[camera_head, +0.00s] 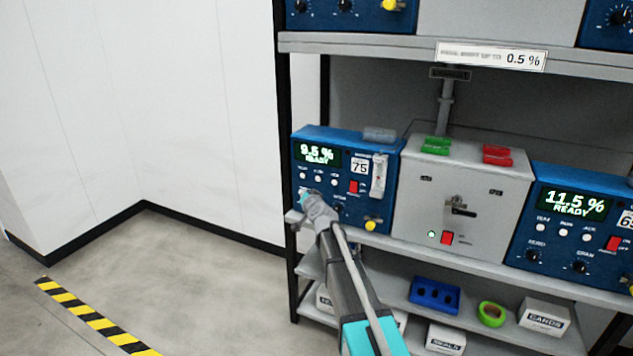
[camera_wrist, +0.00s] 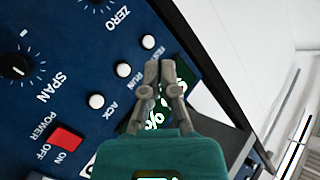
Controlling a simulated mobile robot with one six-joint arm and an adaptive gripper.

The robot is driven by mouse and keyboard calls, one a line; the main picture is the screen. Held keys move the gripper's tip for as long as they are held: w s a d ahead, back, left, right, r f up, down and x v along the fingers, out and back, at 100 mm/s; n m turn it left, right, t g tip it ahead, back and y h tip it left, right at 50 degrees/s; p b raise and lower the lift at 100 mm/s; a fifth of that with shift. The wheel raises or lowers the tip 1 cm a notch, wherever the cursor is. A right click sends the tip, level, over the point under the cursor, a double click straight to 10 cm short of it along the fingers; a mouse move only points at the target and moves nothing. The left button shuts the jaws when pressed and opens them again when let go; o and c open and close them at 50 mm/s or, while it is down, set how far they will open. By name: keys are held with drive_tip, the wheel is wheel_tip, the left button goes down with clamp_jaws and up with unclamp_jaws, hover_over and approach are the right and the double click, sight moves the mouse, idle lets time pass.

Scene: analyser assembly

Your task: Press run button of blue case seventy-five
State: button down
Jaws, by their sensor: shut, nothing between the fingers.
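The blue case seventy-five (camera_head: 385,205) stands at the left end of the middle shelf. Its display reads 9.5 % READY, and a row of three white buttons sits under it. In the wrist view the run button (camera_wrist: 124,69) is the middle one, between the test button (camera_wrist: 147,41) and the ack button (camera_wrist: 96,101). My gripper (camera_head: 308,197) is shut and empty in front of the case's lower left. In the wrist view its fingertips (camera_wrist: 160,68) show beside the test and run buttons, over part of the display. Whether they touch the panel I cannot tell.
A red power switch (camera_wrist: 66,138) and a span knob (camera_wrist: 17,66) are on the same panel. A grey box (camera_head: 461,195) with green and red clips stands to the right, then another blue case (camera_head: 568,235) reading 11.5 % READY. Free floor lies left.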

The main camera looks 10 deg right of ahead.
sight(314, 178)
drive_tip(key=shift+w, duration=0.1)
drive_tip(key=shift+w+d, duration=0.85)
drive_tip(key=shift+w, duration=0.3)
drive_tip(key=shift+w+d, duration=0.85)
drive_tip(key=shift+w, duration=0.3)
drive_tip(key=shift+w+d, duration=0.85)
drive_tip(key=shift+w, duration=0.3)
drive_tip(key=shift+w+d, duration=0.55)
drive_tip(key=shift+w, duration=0.1)
idle(0.4)
drive_tip(key=shift+s+a, duration=0.1)
drive_tip(key=shift+s, duration=0.05)
drive_tip(key=shift+s+a, duration=0.4)
drive_tip(key=shift+s, duration=0.15)
drive_tip(key=shift+s+a, duration=0.1)
drive_tip(key=shift+s, duration=0.05)
idle(0.5)
drive_tip(key=shift+s+a, duration=0.7)
drive_tip(key=shift+s, duration=0.25)
drive_tip(key=shift+s+a, duration=0.7)
drive_tip(key=shift+s, duration=0.25)
